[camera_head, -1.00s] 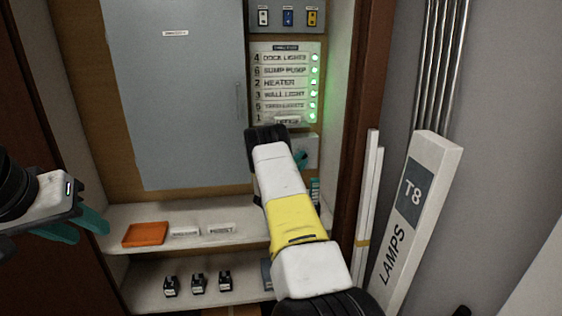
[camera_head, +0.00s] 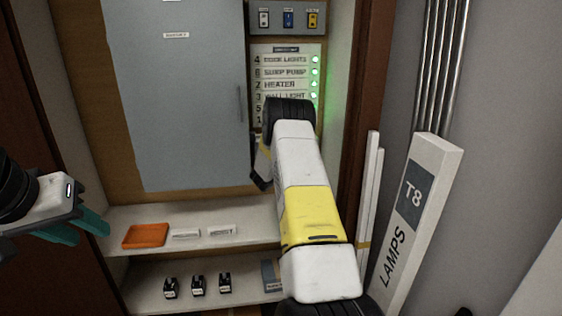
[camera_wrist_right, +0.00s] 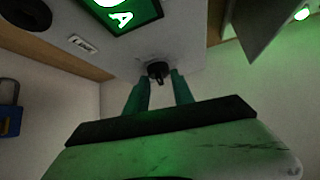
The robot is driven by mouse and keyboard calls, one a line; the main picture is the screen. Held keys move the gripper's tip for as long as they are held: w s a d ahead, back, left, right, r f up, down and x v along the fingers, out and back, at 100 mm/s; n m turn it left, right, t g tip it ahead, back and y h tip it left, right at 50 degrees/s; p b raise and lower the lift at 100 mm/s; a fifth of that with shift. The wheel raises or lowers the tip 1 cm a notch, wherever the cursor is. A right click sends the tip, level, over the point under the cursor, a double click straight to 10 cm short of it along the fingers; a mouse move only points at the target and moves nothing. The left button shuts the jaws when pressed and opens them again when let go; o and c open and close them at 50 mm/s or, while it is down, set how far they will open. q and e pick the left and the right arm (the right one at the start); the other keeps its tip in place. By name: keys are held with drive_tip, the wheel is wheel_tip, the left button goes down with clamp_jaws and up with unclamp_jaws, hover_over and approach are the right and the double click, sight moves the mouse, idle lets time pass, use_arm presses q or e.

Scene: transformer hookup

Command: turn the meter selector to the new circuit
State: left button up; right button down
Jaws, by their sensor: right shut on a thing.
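In the right wrist view, a small black selector knob (camera_wrist_right: 158,69) sticks out of the pale face of the meter (camera_wrist_right: 195,45). My right gripper (camera_wrist_right: 159,82) has its two teal fingers on either side of the knob and is shut on it. The meter's lit green display (camera_wrist_right: 122,12) shows partly at the top edge, with an "A" readable. In the head view my right forearm and wrist hide the meter, the knob and the right fingertips. My left gripper (camera_head: 80,229) is at the far left, its teal fingers apart and empty, away from the cabinet panel.
A label panel (camera_head: 285,62) with green lights is partly covered by my arm. Below a grey door (camera_head: 175,100), a shelf holds an orange tray (camera_head: 146,235) and label plates; several black parts sit lower. A lamp box (camera_head: 415,220) stands at the right.

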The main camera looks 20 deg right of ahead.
drive_tip(key=c, duration=1.1)
unclamp_jaws()
drive_tip(key=v, duration=0.8)
drive_tip(key=shift+a+f, duration=0.1)
